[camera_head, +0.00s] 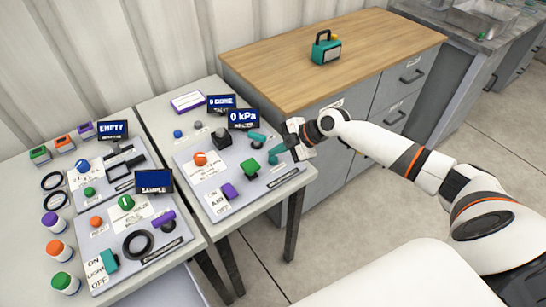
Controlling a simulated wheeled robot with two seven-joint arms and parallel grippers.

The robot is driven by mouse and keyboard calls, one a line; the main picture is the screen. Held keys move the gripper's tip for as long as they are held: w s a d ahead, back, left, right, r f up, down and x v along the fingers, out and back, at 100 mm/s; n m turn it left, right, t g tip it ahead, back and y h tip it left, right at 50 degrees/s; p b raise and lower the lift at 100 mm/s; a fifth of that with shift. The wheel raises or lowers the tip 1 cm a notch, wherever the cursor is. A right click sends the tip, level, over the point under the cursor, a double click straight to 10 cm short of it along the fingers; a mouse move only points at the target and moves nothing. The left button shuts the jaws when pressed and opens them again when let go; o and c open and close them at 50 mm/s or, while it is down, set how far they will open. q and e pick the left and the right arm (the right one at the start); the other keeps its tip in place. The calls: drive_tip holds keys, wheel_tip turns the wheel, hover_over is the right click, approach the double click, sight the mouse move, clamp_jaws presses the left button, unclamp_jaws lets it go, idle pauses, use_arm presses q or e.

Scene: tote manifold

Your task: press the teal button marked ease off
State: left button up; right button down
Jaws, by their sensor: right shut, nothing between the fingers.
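Two teal parts sit near the right edge of the right-hand panel (212,177): an elongated teal part (257,137) below the "0 kPa" display (243,118), and a second teal piece (278,148) nearer the edge. The lettering beside them is too small to read, so I cannot tell which is marked ease off. My right gripper (291,142) is shut and empty at the panel's right edge, close beside the second teal piece. I cannot tell whether they touch. My left gripper is out of view.
A green knob (250,168), an orange knob (200,158), a black block (221,139) and a purple switch (230,191) share the panel. A second panel (107,238) stands left. A wooden-topped cabinet (270,58) with a teal case (326,50) stands behind.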

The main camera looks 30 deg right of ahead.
drive_tip(key=shift+r, duration=0.1)
wheel_tip(320, 180, up, 5)
drive_tip(key=p, duration=0.3)
idle(0.9)
